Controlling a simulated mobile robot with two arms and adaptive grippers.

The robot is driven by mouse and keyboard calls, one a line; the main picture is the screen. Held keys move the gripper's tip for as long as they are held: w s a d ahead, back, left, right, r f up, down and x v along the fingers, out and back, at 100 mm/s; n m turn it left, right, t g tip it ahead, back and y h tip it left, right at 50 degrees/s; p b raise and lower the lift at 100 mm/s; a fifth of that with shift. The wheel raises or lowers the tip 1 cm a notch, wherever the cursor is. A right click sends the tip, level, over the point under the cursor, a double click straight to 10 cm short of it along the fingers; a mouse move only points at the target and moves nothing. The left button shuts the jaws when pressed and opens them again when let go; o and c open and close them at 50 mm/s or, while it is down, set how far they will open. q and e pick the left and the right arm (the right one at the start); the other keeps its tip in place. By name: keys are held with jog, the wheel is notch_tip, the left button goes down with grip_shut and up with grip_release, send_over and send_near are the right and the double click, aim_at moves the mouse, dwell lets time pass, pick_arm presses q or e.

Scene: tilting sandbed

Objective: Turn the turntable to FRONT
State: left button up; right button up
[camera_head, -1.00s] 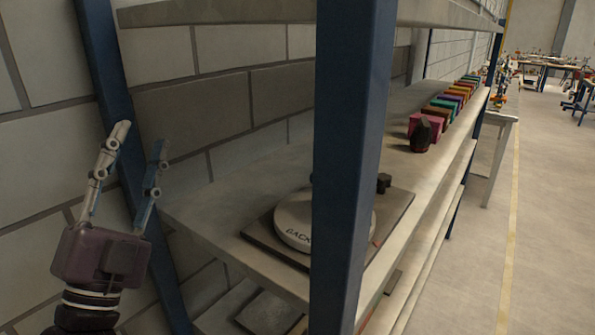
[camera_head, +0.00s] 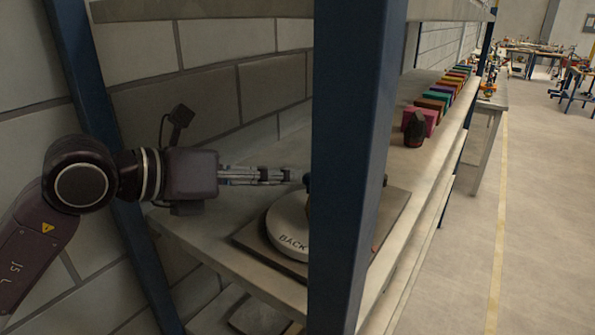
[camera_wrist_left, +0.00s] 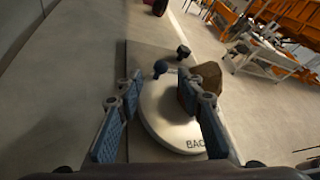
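The turntable (camera_head: 287,224) is a round white disc on a dark flat base plate (camera_head: 262,258), on the shelf. The lettering BACK on its rim faces my head camera; the blue post hides its right part. It also shows in the left wrist view (camera_wrist_left: 160,105), with a dark round knob (camera_wrist_left: 160,68) at its far edge and a brown lump (camera_wrist_left: 208,74) partly behind the right finger. My left gripper (camera_head: 292,176) reaches in level over the disc. In the wrist view (camera_wrist_left: 160,95) its fingers are spread, with nothing visibly held. My right gripper is out of view.
A blue shelf post (camera_head: 352,170) stands in front of the turntable. A row of coloured blocks (camera_head: 443,100) and a dark object (camera_head: 414,128) stand farther along the shelf (camera_head: 215,232). A second shelf board is above, and a block wall is behind.

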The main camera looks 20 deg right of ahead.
aim_at(304, 177)
pick_arm(q)
jog(key=p+x, duration=0.1)
jog(key=x, duration=0.4)
jog(key=shift+p, duration=0.3)
grip_shut()
